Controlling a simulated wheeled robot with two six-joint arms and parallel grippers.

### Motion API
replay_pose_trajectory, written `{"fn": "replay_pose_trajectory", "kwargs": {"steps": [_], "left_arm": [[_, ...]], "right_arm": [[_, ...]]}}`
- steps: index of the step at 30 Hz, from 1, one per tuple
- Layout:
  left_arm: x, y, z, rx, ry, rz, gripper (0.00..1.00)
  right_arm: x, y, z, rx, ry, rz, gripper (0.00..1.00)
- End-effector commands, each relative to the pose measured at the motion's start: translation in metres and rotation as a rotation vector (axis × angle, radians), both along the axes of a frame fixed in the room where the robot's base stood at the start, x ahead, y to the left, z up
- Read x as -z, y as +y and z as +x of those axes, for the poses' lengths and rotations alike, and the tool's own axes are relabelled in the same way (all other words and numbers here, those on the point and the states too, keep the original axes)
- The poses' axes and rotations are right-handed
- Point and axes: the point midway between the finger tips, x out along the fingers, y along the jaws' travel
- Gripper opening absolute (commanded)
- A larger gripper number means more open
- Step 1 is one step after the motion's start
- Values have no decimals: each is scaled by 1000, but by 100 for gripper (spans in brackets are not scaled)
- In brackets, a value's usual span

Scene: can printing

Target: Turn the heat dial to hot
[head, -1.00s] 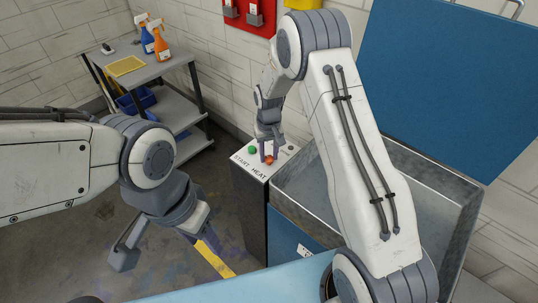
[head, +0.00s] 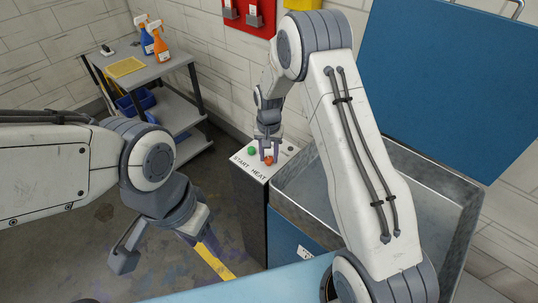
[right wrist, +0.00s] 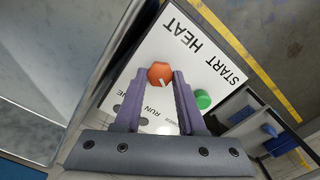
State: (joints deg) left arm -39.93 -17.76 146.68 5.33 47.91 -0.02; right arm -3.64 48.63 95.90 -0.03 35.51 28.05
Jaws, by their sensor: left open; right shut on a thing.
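The heat dial is an orange knob (head: 268,161) on the white top of the control box, near the word HEAT. In the right wrist view the dial (right wrist: 160,73) sits between the tips of my right gripper (right wrist: 159,78), which is shut on it. A small white mark shows on the dial's face. In the head view my right gripper (head: 269,154) reaches down onto the panel from above. My left gripper (head: 160,248) is open and empty over the floor, away from the box; one of its fingers is mostly hidden.
A green START button (right wrist: 202,99) is close beside the dial. A metal basin (head: 350,178) stands right of the box, with a raised blue lid (head: 445,75) behind. A grey cart (head: 150,68) with spray bottles stands at the back left.

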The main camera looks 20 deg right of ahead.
Motion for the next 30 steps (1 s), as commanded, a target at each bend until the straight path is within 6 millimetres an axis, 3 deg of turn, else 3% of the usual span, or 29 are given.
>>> {"fn": "replay_pose_trajectory", "kwargs": {"steps": [7, 8, 10, 22, 30], "left_arm": [[0, 0, 0, 0, 0, 0, 50], [0, 0, 0, 0, 0, 0, 50], [0, 0, 0, 0, 0, 0, 50], [2, 0, 0, 0, 0, 0, 50], [12, 0, 0, 0, 0, 0, 50]], "right_arm": [[-2, 0, 2, 3, -6, 1, 0], [-2, 0, 2, 3, -6, 1, 43], [-2, 0, 2, 2, -6, 1, 70], [-6, 0, 1, 1, -4, 1, 70], [-52, 0, 2, 1, -9, 0, 70]]}}
